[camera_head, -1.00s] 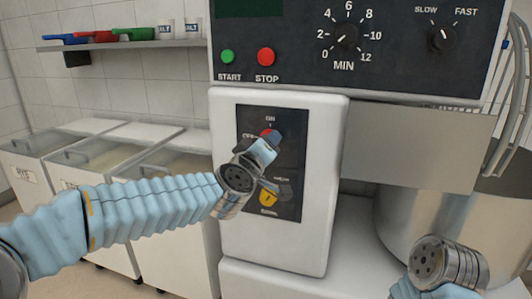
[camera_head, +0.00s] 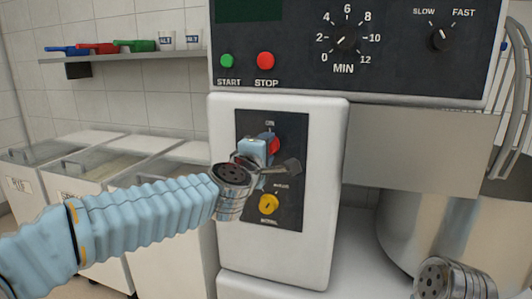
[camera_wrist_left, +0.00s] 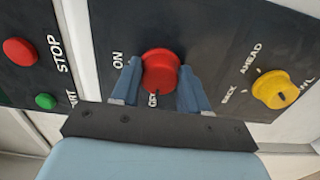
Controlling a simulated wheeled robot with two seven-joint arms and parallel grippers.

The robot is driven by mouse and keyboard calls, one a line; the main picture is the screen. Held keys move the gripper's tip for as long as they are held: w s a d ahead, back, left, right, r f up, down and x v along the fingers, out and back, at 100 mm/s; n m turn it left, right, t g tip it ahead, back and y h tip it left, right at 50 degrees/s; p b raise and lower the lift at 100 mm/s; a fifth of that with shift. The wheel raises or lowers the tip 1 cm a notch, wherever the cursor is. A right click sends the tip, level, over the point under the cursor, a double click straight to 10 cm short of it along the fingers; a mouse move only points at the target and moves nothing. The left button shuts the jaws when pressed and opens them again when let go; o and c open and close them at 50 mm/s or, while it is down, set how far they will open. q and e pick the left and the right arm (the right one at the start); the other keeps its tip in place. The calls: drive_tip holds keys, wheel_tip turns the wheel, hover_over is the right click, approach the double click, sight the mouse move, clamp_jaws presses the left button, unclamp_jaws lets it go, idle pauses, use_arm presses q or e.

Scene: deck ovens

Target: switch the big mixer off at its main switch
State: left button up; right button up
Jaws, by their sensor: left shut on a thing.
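The main switch is a red round knob (camera_head: 275,145) on the dark switch panel of the big mixer. In the left wrist view the red knob (camera_wrist_left: 160,72) sits between the two blue fingers of my left gripper (camera_wrist_left: 160,80). The fingers are shut on it from both sides. ON is printed to its left in that view and OFF just below it. I cannot clearly make out the knob's pointer. In the head view my left gripper (camera_head: 263,150) partly covers the knob and its lettering. Of my right arm only a wrist part shows, at the bottom right; its fingers are out of view.
A yellow knob (camera_head: 269,204) sits lower on the same panel. Green START (camera_head: 227,61) and red STOP (camera_head: 265,60) buttons are above. A steel bowl (camera_head: 395,225) stands at right. Bins (camera_head: 95,180) and a shelf (camera_head: 130,55) are at left.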

idle(0.4)
use_arm(q)
drive_tip(key=o, duration=1)
drive_tip(key=shift+o, duration=0.2)
drive_tip(key=v, duration=1.3)
drive_tip(key=shift+s+b, duration=0.35)
drive_tip(key=shift+a, duration=0.15)
